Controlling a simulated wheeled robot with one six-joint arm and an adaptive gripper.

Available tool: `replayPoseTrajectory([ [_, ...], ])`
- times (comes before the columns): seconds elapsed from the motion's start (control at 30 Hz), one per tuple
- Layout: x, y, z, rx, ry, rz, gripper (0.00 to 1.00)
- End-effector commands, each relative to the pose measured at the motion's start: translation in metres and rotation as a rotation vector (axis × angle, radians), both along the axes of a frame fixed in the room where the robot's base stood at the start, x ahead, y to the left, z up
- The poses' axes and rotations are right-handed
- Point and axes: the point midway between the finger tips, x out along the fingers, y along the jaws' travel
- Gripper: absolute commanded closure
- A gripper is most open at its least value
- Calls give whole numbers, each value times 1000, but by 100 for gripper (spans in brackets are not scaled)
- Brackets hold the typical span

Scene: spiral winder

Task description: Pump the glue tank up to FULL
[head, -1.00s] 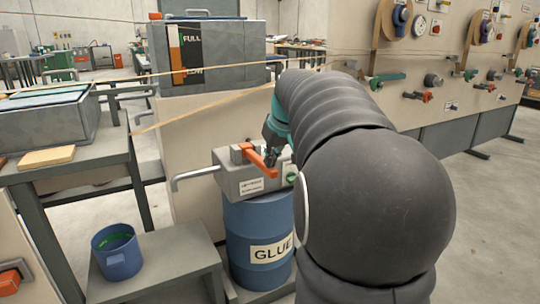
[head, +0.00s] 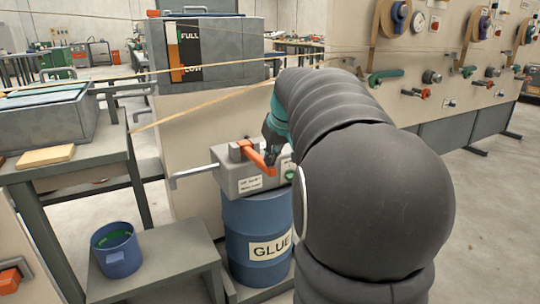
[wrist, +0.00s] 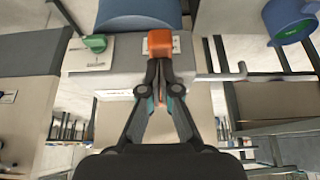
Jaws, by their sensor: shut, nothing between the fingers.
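The glue tank (head: 225,55) is a grey metal box at the upper left of the head view. Its gauge (head: 174,55) has an orange strip beside the words FULL and LOW; the exact level is hard to read. A grey pump box (head: 237,182) sits on a blue drum (head: 246,222) labelled GLUE. The pump's orange lever (head: 257,161) slopes down to the right. My gripper (head: 269,158) is at the lever. In the wrist view my gripper (wrist: 161,88) is shut and empty, its tips right by the lever's orange end (wrist: 160,42). Contact is not clear.
A green knob (wrist: 95,43) is on the pump box beside the lever. A blue bucket (head: 116,249) stands on a grey step (head: 165,276) at the lower left. A bent grey bar (head: 193,172) sticks out left of the pump. Strands cross above the pump.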

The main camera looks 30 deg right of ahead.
Motion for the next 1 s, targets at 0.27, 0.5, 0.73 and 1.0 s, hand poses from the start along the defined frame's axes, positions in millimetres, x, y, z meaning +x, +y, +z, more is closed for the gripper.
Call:
replayPoseTrajectory([
  [0.27, -19, 5, 54, -8, -20, 4, 100],
  [0.5, -51, 7, 87, -7, -23, 5, 100],
  [0.73, -67, 7, 102, -7, -23, 3, 100],
  [1.0, -69, 8, 104, -7, -23, 4, 100],
])
